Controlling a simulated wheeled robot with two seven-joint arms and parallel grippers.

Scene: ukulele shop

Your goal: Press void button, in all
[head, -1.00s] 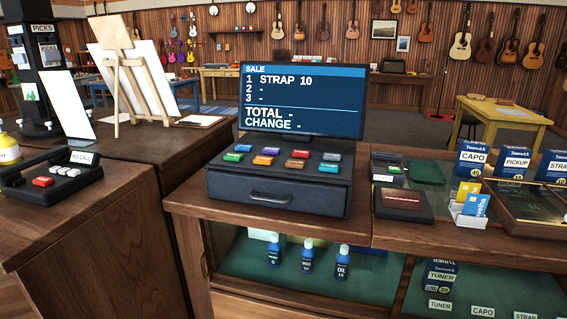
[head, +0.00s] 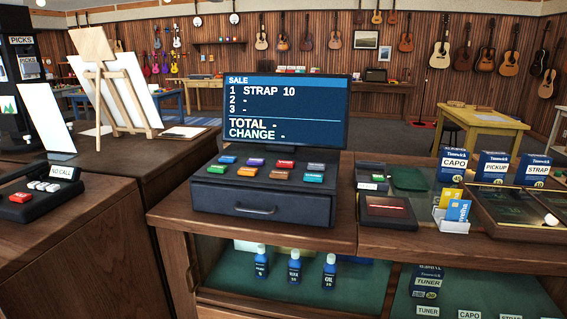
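The cash register (head: 262,198) stands on the wooden counter in the middle of the head view. Its top carries two rows of coloured buttons, including a blue button (head: 228,160), a purple button (head: 256,162), a red button (head: 285,164), a green button (head: 217,170), an orange button (head: 248,172) and a teal button (head: 313,177). Their labels are too small to read, so I cannot tell which is void. The screen (head: 285,112) reads SALE, line 1 STRAP 10, with lines 2 and 3, TOTAL and CHANGE blank. The drawer looks closed. Neither gripper is in view.
A black NO CALL box (head: 45,192) with red and white buttons sits on the left counter. Right of the register are a pad with a red light (head: 387,208), a card holder (head: 452,222) and boxed goods (head: 453,165). A gap separates the two counters.

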